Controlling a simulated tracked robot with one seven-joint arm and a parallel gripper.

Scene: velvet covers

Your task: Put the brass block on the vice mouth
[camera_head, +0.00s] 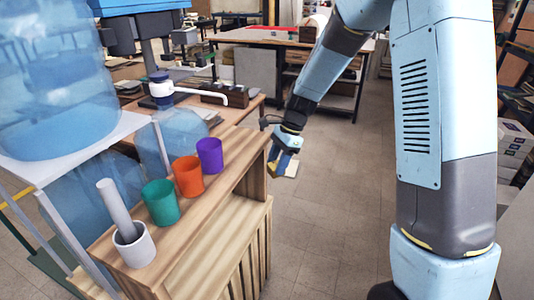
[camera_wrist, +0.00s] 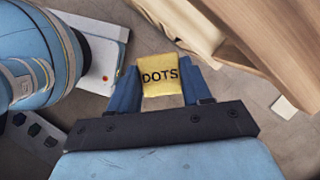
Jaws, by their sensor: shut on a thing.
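My gripper (camera_wrist: 159,80) is shut on a yellow block (camera_wrist: 160,74) with the dark word "DOTS" on its face. The block sits between the two blue fingers, and I cannot tell for sure that it is the brass block. In the head view my gripper (camera_head: 278,168) hangs in the air just right of the wooden shelf unit, over the floor. The block is small and partly hidden there. I cannot make out a vice mouth in either view.
The wooden shelf unit (camera_head: 207,254) carries purple (camera_head: 209,155), orange (camera_head: 188,176) and green (camera_head: 160,202) cups and a white mortar with pestle (camera_head: 134,246). Large blue water bottles (camera_head: 60,90) stand left. A workbench (camera_head: 262,37) is at the back. The floor (camera_head: 330,210) right of the shelf is clear.

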